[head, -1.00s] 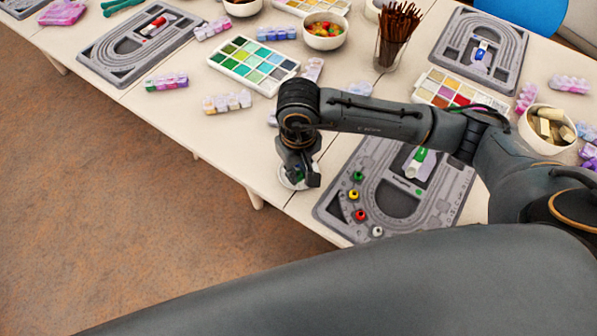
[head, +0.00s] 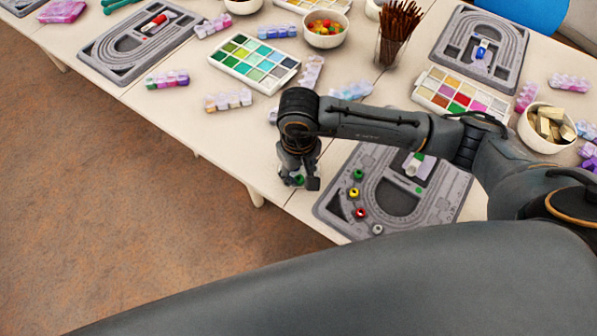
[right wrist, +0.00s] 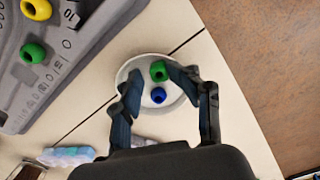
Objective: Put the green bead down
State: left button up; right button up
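A green bead (right wrist: 158,71) is at the white dish (right wrist: 183,107) in the right wrist view, beside a blue bead (right wrist: 158,95). My right gripper (right wrist: 154,72) is open above the dish, its fingers on either side of the green bead. The right finger looks close to the bead; I cannot tell whether they touch. In the head view the green bead (head: 299,180) shows between the fingers of my right gripper (head: 300,183), near the table's front edge. The dish is mostly hidden there. My left gripper is not in view.
A grey bead board (head: 333,206) lies just right of the gripper, with another green bead (head: 357,175), a yellow bead (head: 354,192), a red bead (head: 361,213) and a pale bead (head: 377,230). A paint palette (head: 290,72) and bead boxes (head: 228,100) lie behind. The floor is open in front.

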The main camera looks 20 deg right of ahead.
jog(key=shift+r, duration=0.3)
notch_tip(320, 180, up, 12)
jog(key=b, duration=0.1)
jog(key=shift+f, duration=0.15)
dwell(0.6)
